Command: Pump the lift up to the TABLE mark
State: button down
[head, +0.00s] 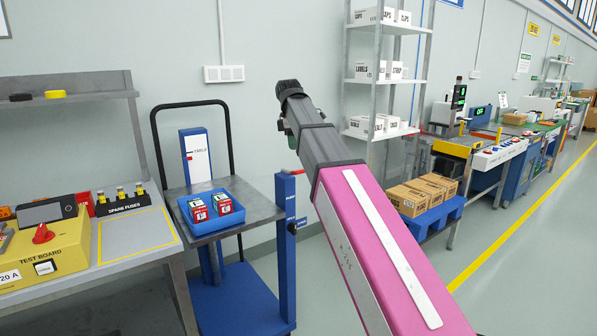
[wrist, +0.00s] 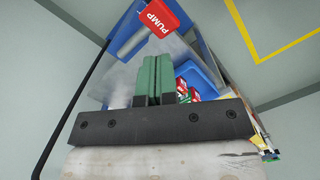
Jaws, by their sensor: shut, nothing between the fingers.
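The lift is a blue cart with a grey platform (head: 240,208), carrying a blue tray (head: 208,226) with two red boxes. Behind it, a blue post holds a white scale (head: 199,158) with the TABLE mark. A small red pointer is at the scale's left edge, close to the mark's height; the exact gap is too small to tell. A red PUMP part (wrist: 166,14) on blue shows at the top of the wrist view, beyond the fingertips and apart from them. My gripper (wrist: 155,62) has its green fingers together, empty; in the head view my arm mostly hides it.
A yellow test board (head: 45,262) and spare fuses stand on the left bench. A black hoop handle (head: 228,135) rises behind the lift. Shelving (head: 385,85) and a blue pallet with cartons (head: 425,194) stand behind my arm. Floor is open at right.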

aim_at(296, 174)
jog(key=shift+f, duration=0.15)
jog(key=shift+d+f, duration=0.2)
jog(key=shift+f, duration=1.45)
jog(key=shift+d+f, duration=0.15)
jog(key=shift+f, duration=1.5)
jog(key=shift+f, duration=0.1)
jog(key=shift+f, duration=2.15)
